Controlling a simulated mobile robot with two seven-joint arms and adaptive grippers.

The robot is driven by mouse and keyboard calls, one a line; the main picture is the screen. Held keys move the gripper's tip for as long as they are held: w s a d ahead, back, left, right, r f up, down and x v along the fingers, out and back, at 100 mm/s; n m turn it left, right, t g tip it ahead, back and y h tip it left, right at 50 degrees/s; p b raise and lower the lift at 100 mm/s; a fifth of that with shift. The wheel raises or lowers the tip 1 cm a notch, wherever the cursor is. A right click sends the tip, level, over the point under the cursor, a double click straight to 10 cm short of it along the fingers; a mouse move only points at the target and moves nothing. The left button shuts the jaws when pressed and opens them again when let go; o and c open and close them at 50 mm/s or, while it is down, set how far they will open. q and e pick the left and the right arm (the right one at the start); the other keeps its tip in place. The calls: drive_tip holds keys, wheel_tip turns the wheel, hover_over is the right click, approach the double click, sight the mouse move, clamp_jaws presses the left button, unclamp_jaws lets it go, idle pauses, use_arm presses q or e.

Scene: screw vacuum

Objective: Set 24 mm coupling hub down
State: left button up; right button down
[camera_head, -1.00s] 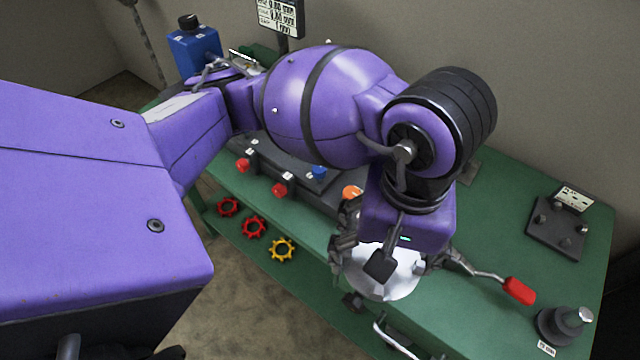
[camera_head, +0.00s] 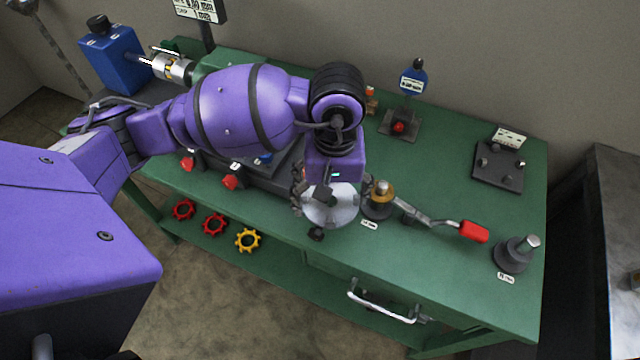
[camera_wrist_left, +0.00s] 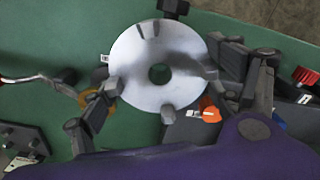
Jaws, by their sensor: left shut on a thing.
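A round silver disc (camera_head: 332,207) with a central hole, which looks like the coupling hub, sits under my left gripper (camera_head: 322,198) near the table's front edge. It also shows in the left wrist view (camera_wrist_left: 135,65). Dark fingers of my left gripper (camera_wrist_left: 162,75) stand on both sides of the disc, against or close to its rim; the gripper is shut on it. I cannot tell how high it is above the table. A dark labelled post with a brass collar (camera_head: 380,194) stands just right of the disc. My right gripper is not in view.
A lever with a red handle (camera_head: 474,232) lies to the right, beside another labelled post (camera_head: 512,255). A dark plate with pegs (camera_head: 499,163) is farther back. Red and yellow wheels (camera_head: 248,240) sit below the front edge. The green table (camera_head: 455,185) is clear mid-right.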

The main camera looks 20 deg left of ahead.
use_arm(q)
drive_tip(key=shift+f, duration=0.4)
drive_tip(key=shift+f+b, duration=0.45)
drive_tip(key=shift+f, duration=0.1)
drive_tip(key=shift+f, duration=0.1)
drive_tip(key=o, duration=1.4)
drive_tip(key=shift+o, duration=0.7)
